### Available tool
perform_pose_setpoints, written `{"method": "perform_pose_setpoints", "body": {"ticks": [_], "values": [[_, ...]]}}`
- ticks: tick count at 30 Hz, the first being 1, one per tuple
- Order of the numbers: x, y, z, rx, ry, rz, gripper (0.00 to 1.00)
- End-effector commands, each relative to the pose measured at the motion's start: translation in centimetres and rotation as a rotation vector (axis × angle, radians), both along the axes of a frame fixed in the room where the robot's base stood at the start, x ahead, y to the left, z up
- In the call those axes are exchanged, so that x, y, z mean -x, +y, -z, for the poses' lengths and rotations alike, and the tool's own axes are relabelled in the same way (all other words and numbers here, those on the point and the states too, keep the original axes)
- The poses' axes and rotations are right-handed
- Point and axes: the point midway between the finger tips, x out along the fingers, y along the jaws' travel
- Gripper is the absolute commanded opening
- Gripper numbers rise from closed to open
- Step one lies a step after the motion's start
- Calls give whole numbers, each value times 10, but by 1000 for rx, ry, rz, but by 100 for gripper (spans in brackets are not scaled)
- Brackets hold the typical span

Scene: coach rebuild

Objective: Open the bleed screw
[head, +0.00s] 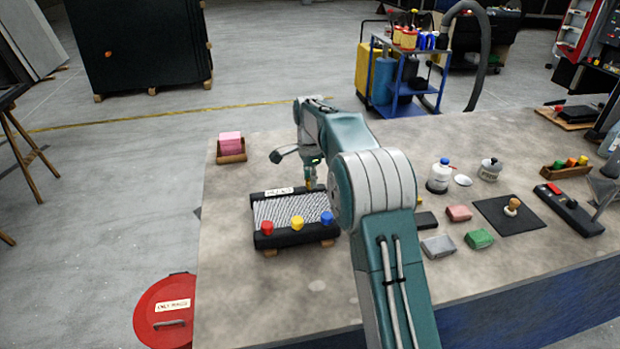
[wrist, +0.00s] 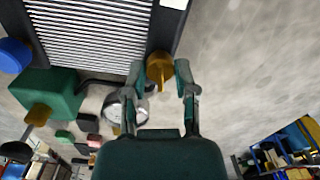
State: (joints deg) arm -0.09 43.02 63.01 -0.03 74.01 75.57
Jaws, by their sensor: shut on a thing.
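The radiator (head: 285,214) lies on the workbench, with a ribbed pale core in a black frame. It fills the upper left of the wrist view (wrist: 90,40). A small brass bleed screw (wrist: 159,67) sits at the radiator's frame corner. My gripper (wrist: 158,80) has its two fingers on either side of the screw and is shut on it. In the head view my gripper (head: 310,180) points down at the radiator's far right corner, and the screw is mostly hidden there.
Red (head: 267,228), yellow (head: 297,223) and blue (head: 327,218) caps stand along the radiator's near edge. A holder with pink pads (head: 231,146) stands behind left. Bottles, coloured blocks and a black mat (head: 508,215) lie right of my arm. The bench's left front is clear.

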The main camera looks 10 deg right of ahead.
Motion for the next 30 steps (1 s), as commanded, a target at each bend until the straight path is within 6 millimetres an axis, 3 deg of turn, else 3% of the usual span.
{"method": "perform_pose_setpoints", "body": {"ticks": [30], "values": [[-1, 1, 1, 0, -5, -958, 0]]}}
